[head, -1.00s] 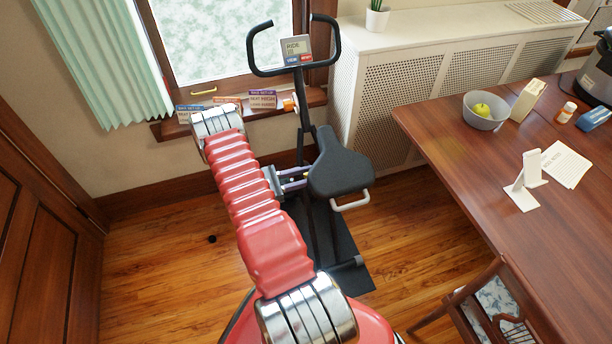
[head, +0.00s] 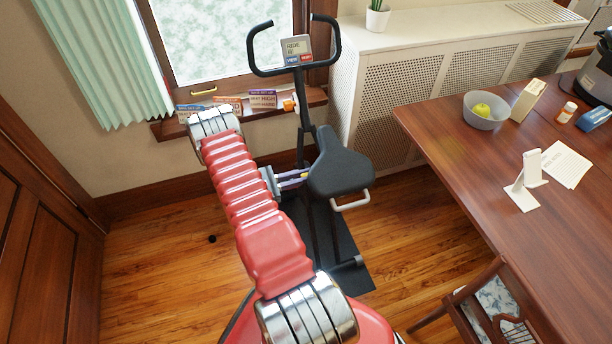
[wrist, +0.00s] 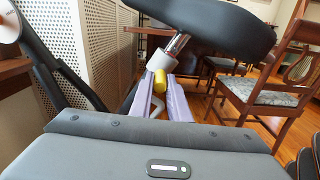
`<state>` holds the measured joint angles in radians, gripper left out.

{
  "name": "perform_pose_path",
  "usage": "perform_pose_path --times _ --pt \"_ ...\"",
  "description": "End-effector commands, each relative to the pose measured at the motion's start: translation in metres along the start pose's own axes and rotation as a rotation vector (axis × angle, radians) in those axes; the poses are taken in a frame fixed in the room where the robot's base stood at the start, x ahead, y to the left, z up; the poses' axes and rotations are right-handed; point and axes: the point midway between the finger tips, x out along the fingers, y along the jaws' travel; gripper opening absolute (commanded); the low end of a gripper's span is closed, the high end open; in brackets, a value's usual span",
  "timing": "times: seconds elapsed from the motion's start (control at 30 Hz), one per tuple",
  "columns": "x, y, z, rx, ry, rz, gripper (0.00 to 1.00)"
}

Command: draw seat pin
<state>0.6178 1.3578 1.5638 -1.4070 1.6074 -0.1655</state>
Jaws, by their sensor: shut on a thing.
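The exercise bike's dark seat (head: 341,172) stands in front of the window, and its underside (wrist: 215,25) fills the top of the wrist view. Below it are a chrome seat post (wrist: 176,46) and a pale grey collar (wrist: 160,62). The yellow seat pin (wrist: 160,82) shows just in front of the collar, between my purple fingertips. My gripper (wrist: 161,88) is shut on the pin. In the head view my gripper (head: 305,177) reaches to the left side of the seat. The pin's shaft is hidden, so I cannot tell how far it sits in the collar.
The bike's handlebar (head: 293,47) and console (head: 296,48) rise behind my arm. A perforated radiator cover (head: 385,95) is behind the bike. A wooden table (head: 455,140) and a chair (head: 500,305) are at right.

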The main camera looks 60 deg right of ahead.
Motion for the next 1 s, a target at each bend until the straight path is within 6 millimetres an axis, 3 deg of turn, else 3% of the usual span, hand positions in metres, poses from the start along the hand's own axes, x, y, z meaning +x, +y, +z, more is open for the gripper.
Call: perform_pose_path --times 0.33,0.37,0.6,1.0 --pt "-0.0096 0.0001 0.0001 0.000 0.000 0.002 0.00" --pt "-0.0097 0.0001 0.0001 0.000 0.000 0.002 0.17" --pt "-0.0088 0.0001 0.0000 0.000 0.000 0.001 0.34" --pt "-0.0138 0.0006 0.0000 0.001 0.000 0.002 0.35"
